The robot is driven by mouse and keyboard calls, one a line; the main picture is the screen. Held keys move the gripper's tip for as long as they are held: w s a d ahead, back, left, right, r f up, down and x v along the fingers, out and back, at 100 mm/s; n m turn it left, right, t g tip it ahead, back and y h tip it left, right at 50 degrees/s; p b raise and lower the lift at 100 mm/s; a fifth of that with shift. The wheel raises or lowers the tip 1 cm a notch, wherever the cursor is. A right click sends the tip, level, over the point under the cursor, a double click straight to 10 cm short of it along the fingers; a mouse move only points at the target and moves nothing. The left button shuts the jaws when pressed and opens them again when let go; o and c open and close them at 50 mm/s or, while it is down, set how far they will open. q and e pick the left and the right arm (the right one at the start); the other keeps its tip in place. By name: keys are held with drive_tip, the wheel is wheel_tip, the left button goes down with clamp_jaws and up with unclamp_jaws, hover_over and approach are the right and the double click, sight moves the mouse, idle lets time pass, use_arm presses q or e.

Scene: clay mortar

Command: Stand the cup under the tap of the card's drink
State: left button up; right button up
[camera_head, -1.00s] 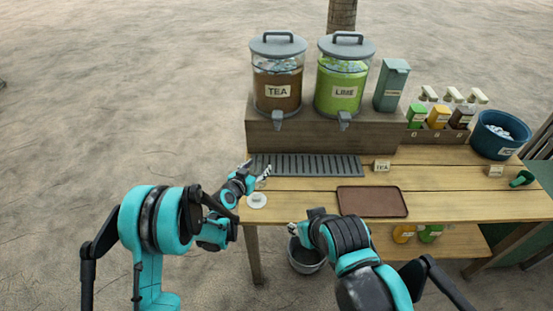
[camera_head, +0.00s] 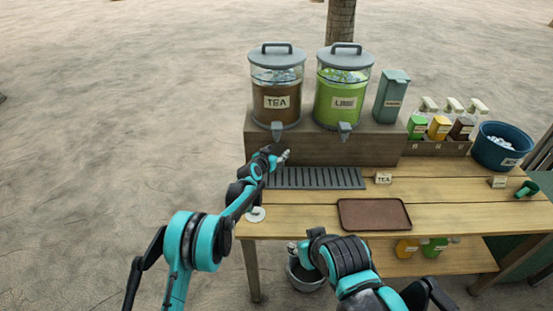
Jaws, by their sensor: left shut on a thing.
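The card (camera_head: 383,178) reads TEA and stands on the table right of the grey slatted drip tray (camera_head: 318,178). The tea dispenser (camera_head: 277,101) is brown, and its tap (camera_head: 277,130) points down over the tray's left part. The lime dispenser (camera_head: 341,100) is green, with its own tap (camera_head: 345,128). My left gripper (camera_head: 283,157) is just below the tea tap, over the tray's back left edge. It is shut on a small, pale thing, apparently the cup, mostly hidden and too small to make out. My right gripper (camera_head: 292,247) is low at the table's front, its fingers unclear.
A brown tray (camera_head: 374,214) lies at the front. A white disc (camera_head: 257,214) lies at the left edge. Bottles (camera_head: 439,129), a teal box (camera_head: 391,97) and a blue ice tub (camera_head: 500,150) stand at the back right. A bucket (camera_head: 304,276) is below the table.

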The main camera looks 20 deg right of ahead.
use_arm(q)
drive_tip(key=shift+f+b, duration=0.35)
drive_tip(key=shift+f, duration=1)
use_arm(e)
drive_tip(key=shift+f, duration=0.7)
use_arm(q)
drive_tip(key=shift+a, duration=0.1)
drive_tip(key=shift+f, duration=0.2)
drive_tip(key=o, duration=1.2)
use_arm(e)
drive_tip(key=shift+f, duration=0.2)
use_arm(q)
drive_tip(key=shift+s+a+r, duration=0.15)
drive_tip(key=shift+r, duration=0.25)
drive_tip(key=p+v, duration=0.3)
drive_tip(key=v, duration=0.8)
drive_tip(key=shift+s+a, duration=0.15)
drive_tip(key=shift+s, duration=0.1)
use_arm(e)
wheel_tip(320, 180, up, 3)
drive_tip(key=shift+r, duration=0.2)
